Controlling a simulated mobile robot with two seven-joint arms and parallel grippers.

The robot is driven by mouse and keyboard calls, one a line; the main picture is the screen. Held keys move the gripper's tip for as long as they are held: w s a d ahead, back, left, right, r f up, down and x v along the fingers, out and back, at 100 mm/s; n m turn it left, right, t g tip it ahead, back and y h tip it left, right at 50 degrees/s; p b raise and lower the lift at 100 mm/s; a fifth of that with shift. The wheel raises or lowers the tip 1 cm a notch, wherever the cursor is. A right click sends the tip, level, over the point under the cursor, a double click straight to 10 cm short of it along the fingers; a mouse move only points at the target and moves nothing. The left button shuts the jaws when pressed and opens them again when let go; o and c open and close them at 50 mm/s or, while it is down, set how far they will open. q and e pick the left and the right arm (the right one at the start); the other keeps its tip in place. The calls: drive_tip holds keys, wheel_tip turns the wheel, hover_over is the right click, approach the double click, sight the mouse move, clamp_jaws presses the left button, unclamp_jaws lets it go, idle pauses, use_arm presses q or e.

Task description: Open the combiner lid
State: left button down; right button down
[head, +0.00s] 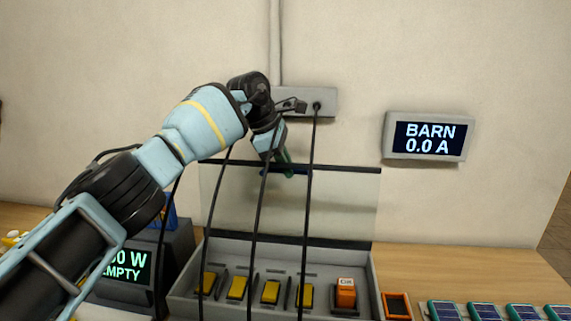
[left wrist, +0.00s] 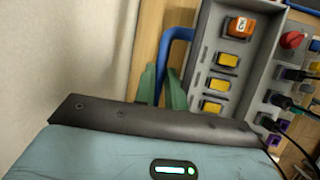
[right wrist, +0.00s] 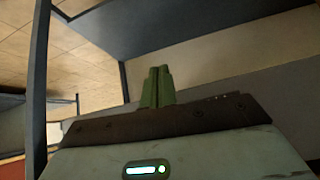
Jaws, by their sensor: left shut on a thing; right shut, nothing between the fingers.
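The combiner is a grey open-topped box (head: 375,283) on the counter. Its clear lid (head: 345,205) stands raised at the rear, with a dark bar along its top edge. My left gripper (head: 287,166) is at that top edge, reaching over from the left. In the left wrist view its green fingers (left wrist: 165,88) are shut on a blue handle (left wrist: 178,36). Inside the box are several yellow switches (head: 270,291) and an orange switch (head: 345,293). My right gripper (right wrist: 157,86) shows only in the right wrist view, shut and empty.
Several black cables hang from a grey wall box (head: 325,100) in front of the lid and box. A wall display (head: 428,136) reads BARN 0.0 A. A dark display unit (head: 175,265) stands left of the combiner. Small solar panels (head: 485,311) lie to the right.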

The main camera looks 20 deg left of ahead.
use_arm(q)
drive_tip(key=c, duration=1.5)
unclamp_jaws()
drive_tip(key=shift+w+a+f, duration=0.15)
drive_tip(key=shift+w+f, duration=0.1)
drive_tip(key=shift+f, duration=0.55)
drive_tip(key=shift+o, duration=0.2)
drive_tip(key=v, duration=0.9)
drive_tip(key=shift+r, duration=0.35)
drive_tip(key=shift+d, duration=0.25)
